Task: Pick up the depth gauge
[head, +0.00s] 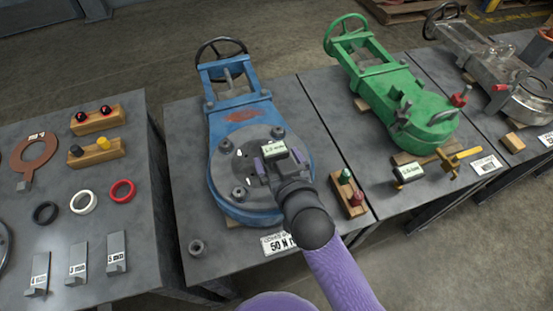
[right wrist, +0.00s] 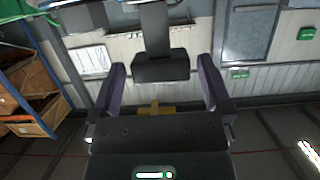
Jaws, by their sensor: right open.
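The depth gauge appears to be the small dark device with a pale "0.0 mm" display (head: 274,150) over the flange of the blue valve (head: 230,200). My right gripper (head: 279,160) reaches over that flange, with its two purple fingers on either side of the device. In the right wrist view, a dark block with a stem (right wrist: 160,68), probably the gauge, stands between the open fingers, with a gap at each side. The gauge's lower part is hidden by my gripper, so I cannot tell how it rests. My left gripper is not in view.
A red-and-green-topped wooden block (head: 347,193) stands right of the blue valve. A loose nut (head: 197,247) lies front left. The right table holds a green valve (head: 395,105), another display box (head: 408,173) and a brass tool (head: 450,162). Rings and blocks fill the left table (head: 140,225).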

